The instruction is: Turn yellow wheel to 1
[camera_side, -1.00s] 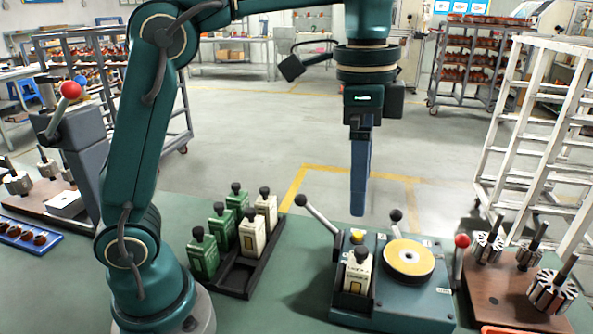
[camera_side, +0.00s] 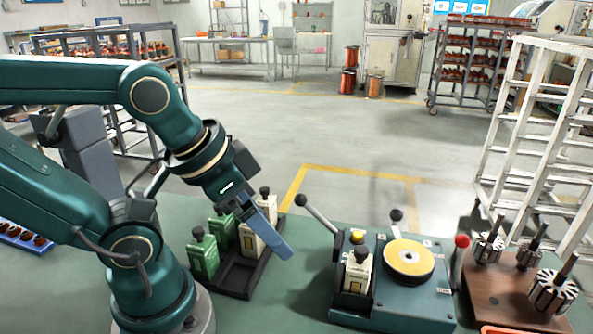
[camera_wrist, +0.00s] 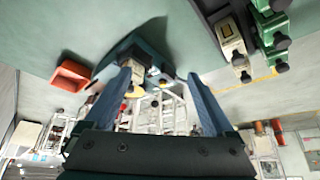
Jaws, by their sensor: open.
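The yellow wheel (camera_side: 409,257) lies flat on top of the blue-green machine box (camera_side: 415,300) in the side view. A black-knobbed handle (camera_side: 397,215) stands at its back edge. My gripper (camera_side: 284,250) is left of the box, tilted down to the right, and apart from the wheel. In the wrist view my gripper (camera_wrist: 160,82) shows two blue fingers spread apart with nothing held. The box (camera_wrist: 125,48) shows beyond the fingers there, and a small yellow part is visible at its edge. The wheel's number marks are too small to read.
A black rack (camera_side: 240,272) with green and white blocks stands left of the box, close to my gripper. A grey lever (camera_side: 318,213) and a red-knobbed lever (camera_side: 459,262) rise from the box's sides. A brown board (camera_side: 520,295) with rotors is at right.

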